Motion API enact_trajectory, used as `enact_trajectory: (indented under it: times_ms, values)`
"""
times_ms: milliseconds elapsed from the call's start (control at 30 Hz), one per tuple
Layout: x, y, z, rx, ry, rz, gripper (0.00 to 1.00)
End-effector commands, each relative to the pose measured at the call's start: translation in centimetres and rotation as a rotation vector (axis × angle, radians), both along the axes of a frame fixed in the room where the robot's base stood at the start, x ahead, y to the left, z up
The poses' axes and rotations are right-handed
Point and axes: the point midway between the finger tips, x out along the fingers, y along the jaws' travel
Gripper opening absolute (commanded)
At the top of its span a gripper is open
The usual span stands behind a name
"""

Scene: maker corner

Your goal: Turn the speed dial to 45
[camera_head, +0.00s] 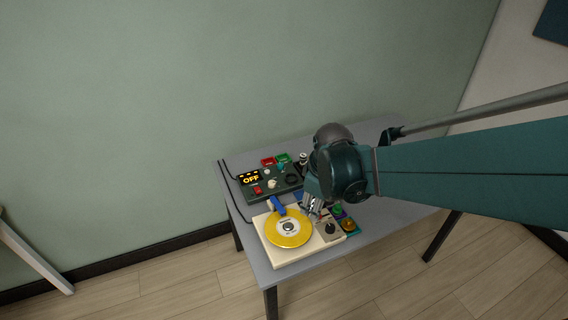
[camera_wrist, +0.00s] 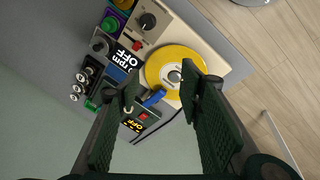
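The cream turntable (camera_head: 273,250) carries a yellow record (camera_head: 284,239) and has a blue arm (camera_head: 277,205). A black dial with a pale pointer line sits on the turntable's right panel (camera_head: 329,229); the wrist view shows this dial (camera_wrist: 147,22) at the top, with a red switch (camera_wrist: 136,45) beside it. I cannot read its scale. My gripper (camera_head: 312,207) hangs above the turntable's back right area.
A dark control box (camera_head: 262,192) with a lit "OFF" display, knobs and a red switch stands behind the turntable. Coloured round pieces (camera_head: 347,225) sit right of the turntable. The grey table's (camera_head: 385,222) right side is clear.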

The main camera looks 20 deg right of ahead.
Motion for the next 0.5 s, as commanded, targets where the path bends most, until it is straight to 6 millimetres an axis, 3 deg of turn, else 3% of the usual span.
enact_trajectory:
  times_ms: [500]
  values:
    - [0.6, -5.4, -5.7, -0.022, 0.147, 0.224, 0.37]
